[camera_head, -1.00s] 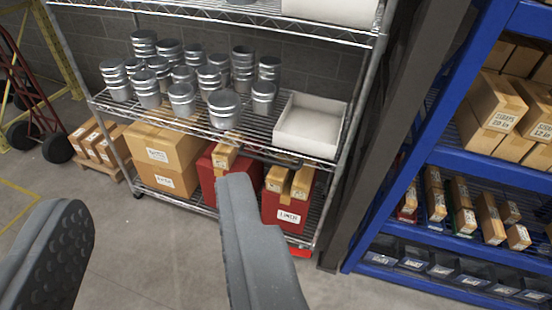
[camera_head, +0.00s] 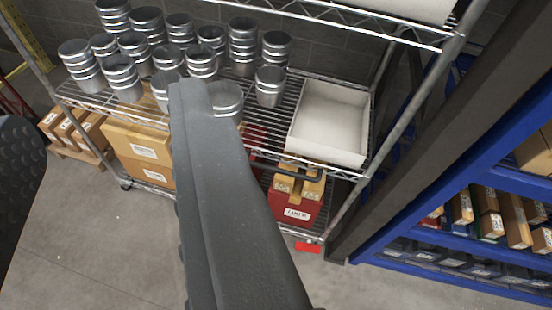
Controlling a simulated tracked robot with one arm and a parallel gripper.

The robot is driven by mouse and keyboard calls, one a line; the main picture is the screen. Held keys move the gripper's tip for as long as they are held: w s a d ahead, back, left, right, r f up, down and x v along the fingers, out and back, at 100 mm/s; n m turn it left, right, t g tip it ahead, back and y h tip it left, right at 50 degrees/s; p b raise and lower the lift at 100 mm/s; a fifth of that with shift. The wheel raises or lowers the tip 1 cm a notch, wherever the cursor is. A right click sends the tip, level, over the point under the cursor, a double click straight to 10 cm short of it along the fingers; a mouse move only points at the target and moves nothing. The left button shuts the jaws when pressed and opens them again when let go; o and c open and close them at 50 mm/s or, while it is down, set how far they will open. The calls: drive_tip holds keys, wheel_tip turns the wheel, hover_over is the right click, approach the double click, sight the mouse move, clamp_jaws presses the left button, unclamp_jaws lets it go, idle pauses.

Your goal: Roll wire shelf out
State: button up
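The wire shelf (camera_head: 284,122) is a chrome rack with several levels. It stands against a grey block wall, and a caster (camera_head: 125,183) shows at its lower left. Its middle level holds several silver tins (camera_head: 120,75) and a white open box (camera_head: 332,120). Its bottom level holds cardboard boxes (camera_head: 140,150) and a red bin (camera_head: 290,208). My gripper (camera_head: 105,115) is open and empty, with its two dark fingers spread apart. The right finger overlaps the front of the shelf in the picture and hides part of the bottom level. I cannot tell whether it touches the shelf.
A dark upright post (camera_head: 425,140) stands close to the right of the wire shelf. Beyond it is a blue rack (camera_head: 400,237) with boxes and bins. Cardboard boxes on a pallet (camera_head: 72,130) stand at the left. The concrete floor (camera_head: 110,235) in front is clear.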

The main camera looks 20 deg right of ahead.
drive_tip(key=w+a+f+m+t+b, duration=0.15)
drive_tip(key=w+f+m, duration=0.35)
drive_tip(key=w, duration=0.7)
drive_tip(key=w+a+f+m+b, duration=0.1)
drive_tip(key=w+a+f+m, duration=0.25)
drive_tip(key=w+f, duration=0.6)
drive_tip(key=w+d+f+m+h+b, duration=0.1)
drive_tip(key=w+d+f+m, duration=0.1)
drive_tip(key=w+f+m, duration=0.15)
drive_tip(key=w+d+f+m+h, duration=0.1)
drive_tip(key=w+d+f+m, duration=0.1)
drive_tip(key=w+f, duration=0.3)
drive_tip(key=m+g+h+b, duration=0.3)
drive_tip(key=m+g+h, duration=0.5)
drive_tip(key=m+h, duration=0.5)
approach(281, 172)
drive_tip(key=shift+m+y, duration=0.8)
drive_tip(key=b+x, duration=0.1)
drive_tip(key=x, duration=0.4)
drive_tip(key=b+x, duration=0.1)
drive_tip(key=x, duration=0.4)
drive_tip(key=shift+d+r+b, duration=0.2)
drive_tip(key=shift+d+b, duration=0.05)
drive_tip(key=shift+b, duration=0.1)
